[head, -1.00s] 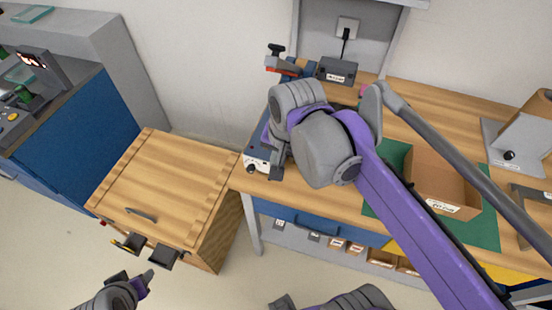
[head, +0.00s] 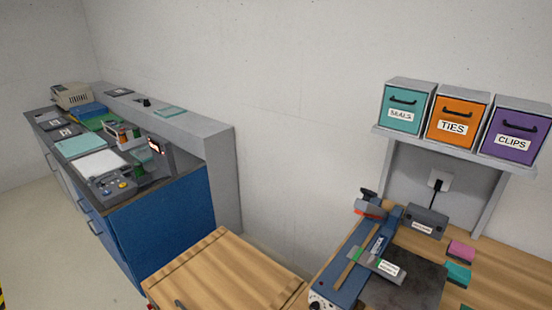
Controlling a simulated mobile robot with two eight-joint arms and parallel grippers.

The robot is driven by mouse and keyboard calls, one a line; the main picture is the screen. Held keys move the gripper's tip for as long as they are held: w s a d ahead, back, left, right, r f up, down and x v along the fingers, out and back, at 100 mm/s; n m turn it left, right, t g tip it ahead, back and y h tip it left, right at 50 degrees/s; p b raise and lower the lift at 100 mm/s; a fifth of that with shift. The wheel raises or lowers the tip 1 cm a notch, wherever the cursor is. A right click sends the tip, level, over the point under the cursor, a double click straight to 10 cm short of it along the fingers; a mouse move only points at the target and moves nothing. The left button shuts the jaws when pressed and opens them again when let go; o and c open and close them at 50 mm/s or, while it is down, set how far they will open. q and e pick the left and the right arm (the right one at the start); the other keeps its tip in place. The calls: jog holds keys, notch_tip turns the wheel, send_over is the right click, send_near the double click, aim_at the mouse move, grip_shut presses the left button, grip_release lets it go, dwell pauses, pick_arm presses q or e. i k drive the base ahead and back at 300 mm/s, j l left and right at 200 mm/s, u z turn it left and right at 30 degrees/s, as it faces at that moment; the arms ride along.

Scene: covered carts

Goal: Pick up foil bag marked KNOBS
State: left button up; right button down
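I see no foil bag marked KNOBS in the head view. Neither of my grippers is in view, and none of my arms shows. A wooden cart with a closed lid (head: 222,272) stands at the bottom middle, cut off by the lower edge. What is inside it is hidden.
A blue sealer-like device (head: 352,262) sits on the wooden workbench (head: 500,293) at the right. Teal, orange (head: 458,121) and purple (head: 517,137) drawer boxes stand on a shelf above it. A blue cabinet (head: 165,228) with equipment stands left; floor (head: 45,250) is clear there.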

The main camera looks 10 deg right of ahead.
aim_at(395, 275)
jog(key=z, duration=1.3)
